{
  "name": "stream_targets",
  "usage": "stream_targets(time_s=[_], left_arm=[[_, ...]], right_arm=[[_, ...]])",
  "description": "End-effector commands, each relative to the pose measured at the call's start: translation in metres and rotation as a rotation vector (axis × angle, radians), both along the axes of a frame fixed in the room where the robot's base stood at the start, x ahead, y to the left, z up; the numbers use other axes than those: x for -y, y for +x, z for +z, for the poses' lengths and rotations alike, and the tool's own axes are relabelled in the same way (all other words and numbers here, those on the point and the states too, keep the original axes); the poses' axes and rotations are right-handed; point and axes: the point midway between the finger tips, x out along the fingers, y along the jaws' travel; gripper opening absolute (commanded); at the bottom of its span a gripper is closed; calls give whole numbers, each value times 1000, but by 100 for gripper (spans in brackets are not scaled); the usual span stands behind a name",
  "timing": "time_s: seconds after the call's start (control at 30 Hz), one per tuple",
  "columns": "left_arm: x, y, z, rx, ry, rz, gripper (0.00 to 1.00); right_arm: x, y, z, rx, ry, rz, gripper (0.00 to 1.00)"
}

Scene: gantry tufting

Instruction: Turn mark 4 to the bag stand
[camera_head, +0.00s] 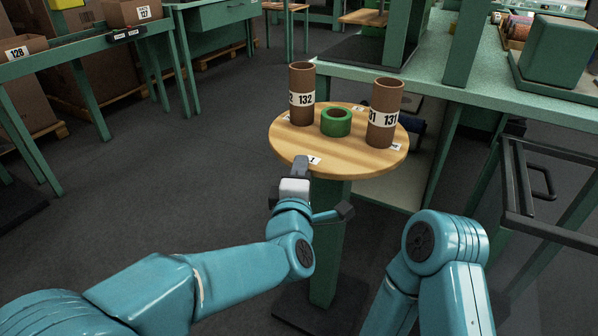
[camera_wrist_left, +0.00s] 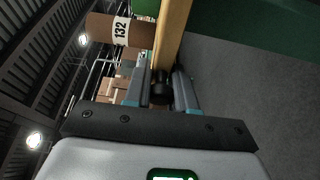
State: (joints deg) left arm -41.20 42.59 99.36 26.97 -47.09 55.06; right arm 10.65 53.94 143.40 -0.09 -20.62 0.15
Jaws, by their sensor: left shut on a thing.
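A round wooden turntable top (camera_head: 345,165) stands on a green post. It carries brown tube 132 (camera_head: 301,95), brown tube 131 (camera_head: 383,115) and a green ring-shaped roll (camera_head: 336,122). Small white cards lie around its rim; the near one (camera_head: 313,160) seems to read 1, and I cannot read a 4 on the others. My left gripper (camera_head: 299,170) is at the near rim. In the left wrist view its fingers are shut on a dark knob (camera_wrist_left: 160,88) at the wooden edge (camera_wrist_left: 172,38). My right gripper is out of view; I cannot pick out the bag stand for sure.
A dark metal frame with a handle (camera_head: 543,183) stands at the right. A green workbench (camera_head: 440,85) is close behind the turntable. Another green table (camera_head: 85,47) with boxes is at the left. The grey floor (camera_head: 180,165) between is clear.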

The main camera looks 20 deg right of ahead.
Motion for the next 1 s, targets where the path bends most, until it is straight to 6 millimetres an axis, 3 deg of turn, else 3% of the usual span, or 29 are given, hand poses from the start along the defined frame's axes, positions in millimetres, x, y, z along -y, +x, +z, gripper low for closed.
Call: stream_targets(time_s=[0.7,0.73,0.77,0.8,1.0], left_arm=[[2,-1,1,2,0,10,0],[2,-1,1,2,0,10,35],[2,-1,1,2,0,10,44],[2,-1,1,2,0,10,50],[2,-1,1,1,1,11,50]], right_arm=[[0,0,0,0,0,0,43],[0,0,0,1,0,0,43],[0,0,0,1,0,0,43],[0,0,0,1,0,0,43],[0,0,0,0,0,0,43]])
